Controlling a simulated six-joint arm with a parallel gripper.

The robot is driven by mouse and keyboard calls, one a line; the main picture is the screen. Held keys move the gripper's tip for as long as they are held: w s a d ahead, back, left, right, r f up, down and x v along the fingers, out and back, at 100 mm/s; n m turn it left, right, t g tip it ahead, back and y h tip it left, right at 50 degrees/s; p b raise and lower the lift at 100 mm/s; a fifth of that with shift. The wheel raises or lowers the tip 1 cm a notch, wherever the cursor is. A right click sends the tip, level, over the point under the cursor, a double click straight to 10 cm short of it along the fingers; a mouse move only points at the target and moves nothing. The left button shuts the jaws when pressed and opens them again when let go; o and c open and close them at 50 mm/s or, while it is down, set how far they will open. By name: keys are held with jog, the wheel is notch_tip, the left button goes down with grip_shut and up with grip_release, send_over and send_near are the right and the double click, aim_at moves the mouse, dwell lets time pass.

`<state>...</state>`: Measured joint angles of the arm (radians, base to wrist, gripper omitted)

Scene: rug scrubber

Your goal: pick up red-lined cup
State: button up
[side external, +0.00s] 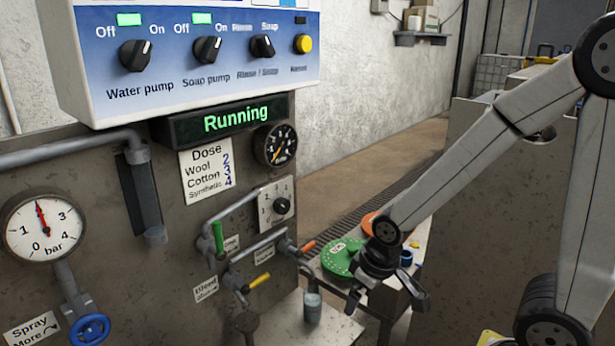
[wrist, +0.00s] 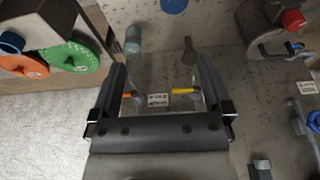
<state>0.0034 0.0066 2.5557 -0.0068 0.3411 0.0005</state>
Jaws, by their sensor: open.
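A small grey-blue cup (side external: 312,309) stands upright on a ledge at the front of the machine, below the valves. It also shows in the wrist view as a grey-teal cylinder (wrist: 133,40) at upper left of centre. I cannot make out a red line on it. My gripper (side external: 387,299) is open and empty, to the right of the cup and apart from it. In the wrist view its two fingers (wrist: 163,85) are spread wide, with valve handles and a label seen between them.
A green disc (side external: 338,260) and an orange disc (side external: 370,222) lie behind my gripper. The display (side external: 236,120) reads Running.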

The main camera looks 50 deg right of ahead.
jog(key=w+d+f+n+t, duration=0.2)
jog(key=w+d+f+t, duration=0.15)
jog(key=w+d, duration=0.55)
jog(key=n+t+y, duration=0.3)
jog(key=t, duration=0.1)
send_over(313, 305)
jog(key=s+d, duration=0.2)
jog(key=d, duration=0.3)
notch_tip(313, 305, down, 11)
notch_tip(313, 305, down, 6)
jog(key=s+n+t+y, duration=0.1)
jog(key=s+y, duration=0.2)
jog(key=y, duration=0.1)
jog(key=shift+w+d+x, duration=0.1)
jog(key=shift+d+x, duration=0.05)
jog(key=shift+x, duration=1.2)
jog(key=shift+w+d+x, duration=0.1)
jog(key=shift+d+x, duration=0.05)
jog(key=shift+x, duration=1.2)
jog(key=shift+w+d+x, duration=0.1)
jog(key=shift+d+x, duration=0.05)
jog(key=shift+x, duration=1.15)
grip_shut()
jog(key=shift+r, duration=0.2)
